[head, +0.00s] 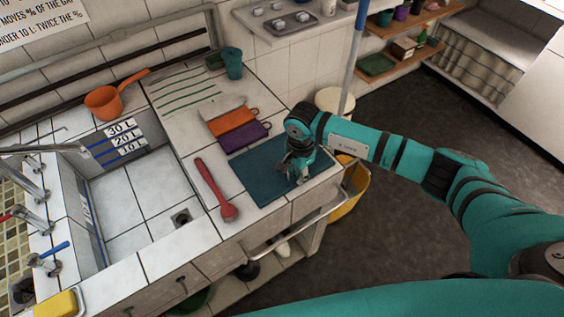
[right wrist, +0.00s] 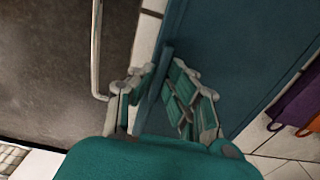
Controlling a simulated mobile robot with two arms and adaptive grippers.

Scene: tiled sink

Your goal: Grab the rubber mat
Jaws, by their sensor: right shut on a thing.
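The rubber mat (head: 257,178) is a dark teal rectangle lying on the tiled counter, near its front right edge. It also shows in the right wrist view (right wrist: 232,50), with a strip of it between my fingers. My right gripper (head: 297,176) comes down over the mat's right end and hides part of it. In the right wrist view the right gripper (right wrist: 161,88) is shut on the mat's edge. My left gripper is not in view.
A red brush (head: 214,190) lies left of the mat. Orange (head: 233,121) and purple (head: 243,138) items lie behind it. The sink basin (head: 140,195) is farther left. A metal rail (head: 295,235) runs along the counter's front, and a yellow bucket (head: 350,190) stands beside it.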

